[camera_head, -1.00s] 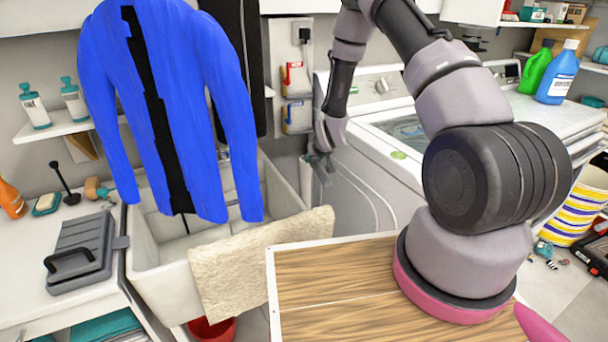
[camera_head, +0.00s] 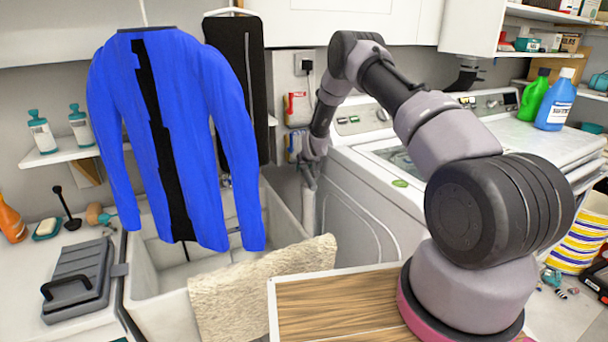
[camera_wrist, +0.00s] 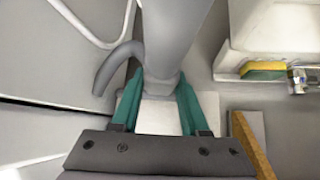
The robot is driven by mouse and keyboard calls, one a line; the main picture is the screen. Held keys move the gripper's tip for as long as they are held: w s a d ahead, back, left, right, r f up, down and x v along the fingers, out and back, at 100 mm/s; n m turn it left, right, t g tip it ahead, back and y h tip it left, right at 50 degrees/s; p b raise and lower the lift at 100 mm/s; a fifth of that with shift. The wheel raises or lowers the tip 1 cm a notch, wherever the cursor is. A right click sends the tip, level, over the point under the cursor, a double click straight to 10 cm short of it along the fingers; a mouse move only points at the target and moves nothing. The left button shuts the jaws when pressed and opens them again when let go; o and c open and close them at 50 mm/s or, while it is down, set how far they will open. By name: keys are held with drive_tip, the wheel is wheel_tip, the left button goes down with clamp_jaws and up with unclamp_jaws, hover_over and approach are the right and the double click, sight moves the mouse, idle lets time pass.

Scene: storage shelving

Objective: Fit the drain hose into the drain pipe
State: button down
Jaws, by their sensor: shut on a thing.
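My gripper (camera_wrist: 160,95) has its teal fingers on both sides of a thick grey tube, which I take for the drain hose (camera_wrist: 172,35). A thinner curved grey section (camera_wrist: 120,60) bends away beside it on the left. In the head view my gripper (camera_head: 309,178) is small, in the gap between sink and washing machine. The pale upright drain pipe (camera_head: 308,212) stands just below it. I cannot tell whether the hose end is in the pipe or only above it; the gripper covers that spot.
The white washing machine (camera_head: 362,205) is close on the right. The sink (camera_head: 285,212), with a beige towel (camera_head: 250,290) over its front, is close on the left. A blue garment (camera_head: 215,150) hangs over the sink. A socket (camera_head: 303,63) is on the wall behind.

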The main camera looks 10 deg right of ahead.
drive_tip(key=shift+f, duration=1.3)
drive_tip(key=shift+f, duration=0.15)
drive_tip(key=shift+c, duration=2.1)
unclamp_jaws()
